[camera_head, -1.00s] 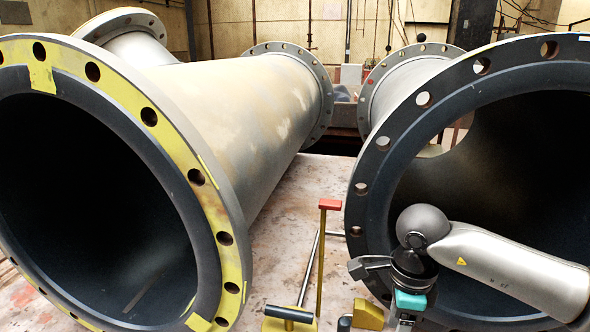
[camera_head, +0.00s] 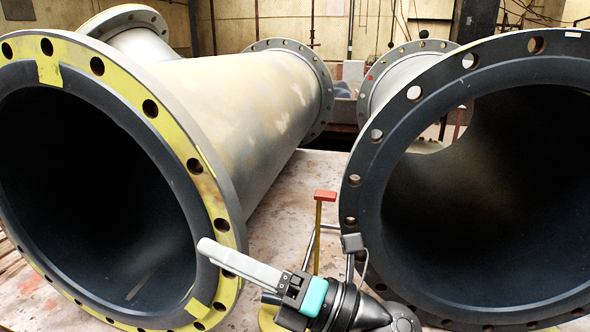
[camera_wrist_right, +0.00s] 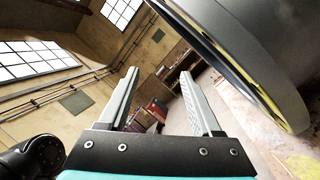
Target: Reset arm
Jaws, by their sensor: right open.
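My right gripper (camera_head: 207,246) is at the bottom centre of the head view, pointing left and slightly up. Its fingers overlap the yellow-edged flange of the left pipe in the picture; whether they touch it I cannot tell. In the right wrist view the two fingers (camera_wrist_right: 160,73) stand apart with nothing between them. My left gripper is not in view.
A large left pipe (camera_head: 240,105) with a yellow flange and a right pipe (camera_head: 450,200) with a dark lined mouth flank the gripper. A red-topped stand (camera_head: 325,196) rises behind my wrist. The stained floor (camera_head: 310,175) between the pipes is partly clear.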

